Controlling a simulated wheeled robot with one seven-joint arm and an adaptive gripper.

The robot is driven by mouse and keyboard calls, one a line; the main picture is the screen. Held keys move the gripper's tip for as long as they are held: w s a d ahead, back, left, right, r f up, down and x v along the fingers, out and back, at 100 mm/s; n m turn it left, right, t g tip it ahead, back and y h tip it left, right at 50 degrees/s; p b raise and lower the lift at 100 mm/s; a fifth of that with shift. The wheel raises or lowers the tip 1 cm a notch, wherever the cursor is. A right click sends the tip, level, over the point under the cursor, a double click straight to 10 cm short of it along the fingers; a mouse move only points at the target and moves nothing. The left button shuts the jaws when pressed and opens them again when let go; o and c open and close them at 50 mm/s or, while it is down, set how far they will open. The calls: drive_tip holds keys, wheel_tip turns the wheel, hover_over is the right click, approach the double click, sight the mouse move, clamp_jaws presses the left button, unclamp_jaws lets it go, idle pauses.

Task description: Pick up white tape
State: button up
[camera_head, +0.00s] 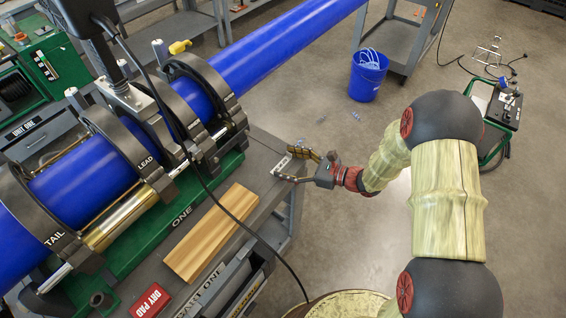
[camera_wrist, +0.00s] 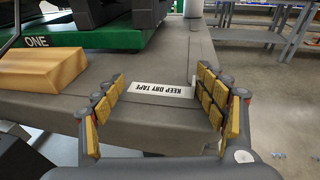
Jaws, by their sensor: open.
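A white strip (camera_wrist: 162,90) printed "KEEP DRY TAPE" lies flat on the grey cart top (camera_wrist: 150,128). Its lettering is upside down in the wrist view. No separate roll of white tape can be made out. In the head view a small pale patch (camera_head: 282,164) shows at the cart's corner, partly behind my fingers. My gripper (camera_head: 294,165) is at that corner, open and empty. In the wrist view my gripper (camera_wrist: 160,80) has its yellow-padded fingers spread to either side of the strip; I cannot tell their height above it.
A wooden block (camera_head: 210,232) lies on the cart beside the green fusion machine base (camera_head: 150,228), which holds a long blue pipe (camera_head: 285,35). A red "DRY PAD" label (camera_head: 151,300) is near the front. A blue bucket (camera_head: 367,82) stands on the open floor beyond.

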drive_tip(key=c, duration=1.7)
clamp_jaws()
